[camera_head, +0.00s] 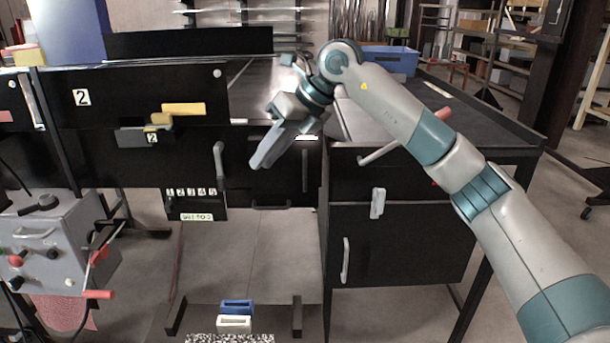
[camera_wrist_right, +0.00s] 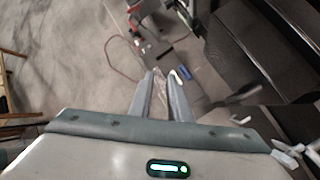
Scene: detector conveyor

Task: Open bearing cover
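My right gripper (camera_head: 258,160) hangs tilted down and to the left in front of the black cabinet's middle panels. In the right wrist view its two fingers (camera_wrist_right: 161,76) stand a little apart with nothing between them. I cannot tell which part is the bearing cover. Black panels with handles face me: a vertical grey handle (camera_head: 219,162) left of the gripper, a darker handle (camera_head: 305,170) right of it, and a long handle (camera_head: 345,260) on the lower right door (camera_head: 405,245), which looks closed. My left gripper is out of view.
A grey control box (camera_head: 55,245) with knobs and red parts stands at the left. A blue block (camera_head: 236,306) and a white block (camera_head: 233,323) sit low in front. A blue bin (camera_head: 390,60) is on the black tabletop (camera_head: 460,110). Floor below the middle panels is mostly clear.

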